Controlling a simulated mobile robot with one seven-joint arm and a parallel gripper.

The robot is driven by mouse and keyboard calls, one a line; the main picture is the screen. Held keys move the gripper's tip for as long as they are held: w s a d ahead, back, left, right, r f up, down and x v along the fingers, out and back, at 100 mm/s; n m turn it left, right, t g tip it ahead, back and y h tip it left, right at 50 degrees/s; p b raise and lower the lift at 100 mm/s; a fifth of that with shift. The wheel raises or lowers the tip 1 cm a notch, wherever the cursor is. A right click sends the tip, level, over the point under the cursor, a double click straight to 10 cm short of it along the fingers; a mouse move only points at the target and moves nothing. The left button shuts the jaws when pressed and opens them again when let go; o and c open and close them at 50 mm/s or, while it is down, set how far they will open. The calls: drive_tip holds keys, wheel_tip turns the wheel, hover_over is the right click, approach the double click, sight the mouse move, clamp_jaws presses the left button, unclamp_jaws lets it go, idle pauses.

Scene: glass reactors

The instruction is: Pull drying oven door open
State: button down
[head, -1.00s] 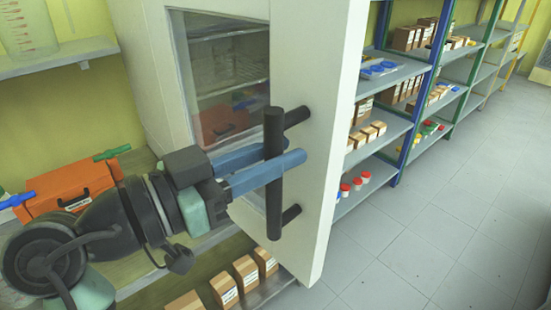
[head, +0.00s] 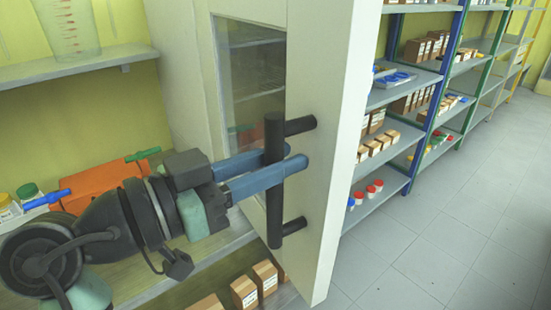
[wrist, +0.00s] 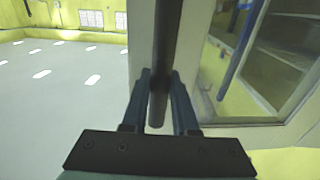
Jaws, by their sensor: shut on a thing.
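The drying oven is a tall white cabinet in the head view. Its door (head: 318,190) has a glass window (head: 250,90) and a dark vertical bar handle (head: 274,205) on two short posts. My gripper (head: 283,164) comes in from the left, its blue fingers shut around the middle of the handle. In the wrist view the handle (wrist: 162,60) stands between the fingers (wrist: 160,105), with the white door face and the window (wrist: 265,60) beside it. I cannot clearly tell how far the door stands from the oven body.
An orange box (head: 98,185) sits on the shelf behind my arm. Cardboard boxes (head: 245,292) stand on a lower shelf under the handle. Blue-posted shelving (head: 405,90) with boxes and coloured caps stands right of the oven. The tiled floor (head: 430,240) at the right is free.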

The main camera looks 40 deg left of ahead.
drive_tip(key=c, duration=0.7)
unclamp_jaws()
drive_tip(key=b+v, duration=0.2)
drive_tip(key=v, duration=1.1)
drive_tip(key=shift+b, duration=0.4)
